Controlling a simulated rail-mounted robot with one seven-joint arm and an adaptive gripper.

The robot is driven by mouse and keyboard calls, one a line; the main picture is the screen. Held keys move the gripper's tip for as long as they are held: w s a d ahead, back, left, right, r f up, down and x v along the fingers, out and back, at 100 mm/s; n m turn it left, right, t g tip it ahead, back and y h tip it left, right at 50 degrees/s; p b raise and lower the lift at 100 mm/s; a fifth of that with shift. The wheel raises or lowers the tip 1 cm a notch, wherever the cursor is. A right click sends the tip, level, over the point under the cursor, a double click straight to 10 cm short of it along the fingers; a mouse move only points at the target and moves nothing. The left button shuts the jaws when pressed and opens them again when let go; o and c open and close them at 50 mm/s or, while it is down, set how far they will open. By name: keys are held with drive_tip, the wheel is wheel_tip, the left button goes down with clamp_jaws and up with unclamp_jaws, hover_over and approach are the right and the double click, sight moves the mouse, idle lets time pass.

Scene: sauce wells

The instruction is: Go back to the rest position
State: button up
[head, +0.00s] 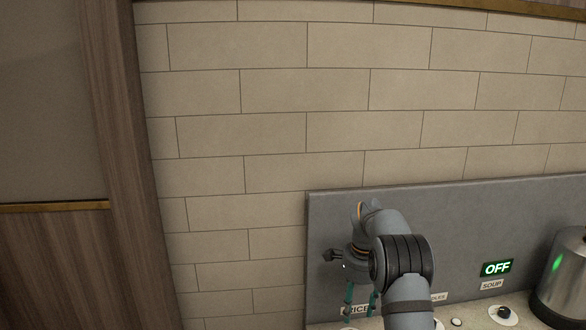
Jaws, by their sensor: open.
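My gripper (360,303) points down in the lower middle of the head view, at the end of my grey arm. Its two teal fingers are apart, with nothing seen between them. It is in front of the grey back panel, over the "RICE" label (357,310). The arm hides part of the panel and part of a label to the right of the gripper. What lies below the fingertips is mostly cut off by the picture's lower edge.
A counter (470,312) with a dark round knob (503,312) runs along the bottom right. A metal pot (565,275) stands at the right edge. A lit "OFF" sign (497,268) hangs above a "SOUP" label (492,285). The tiled wall (270,130) fills the upper view, clear of objects.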

drive_tip(key=shift+m, duration=0.7)
drive_tip(key=f+p, duration=0.1)
drive_tip(key=f, duration=0.9)
drive_tip(key=shift+w, duration=0.2)
drive_tip(key=shift+w+f+n, duration=0.1)
drive_tip(key=shift+f+n, duration=0.25)
drive_tip(key=shift+n, duration=0.15)
drive_tip(key=shift+n+b, duration=0.4)
drive_tip(key=shift+r+n, duration=0.15)
drive_tip(key=shift+n, duration=0.85)
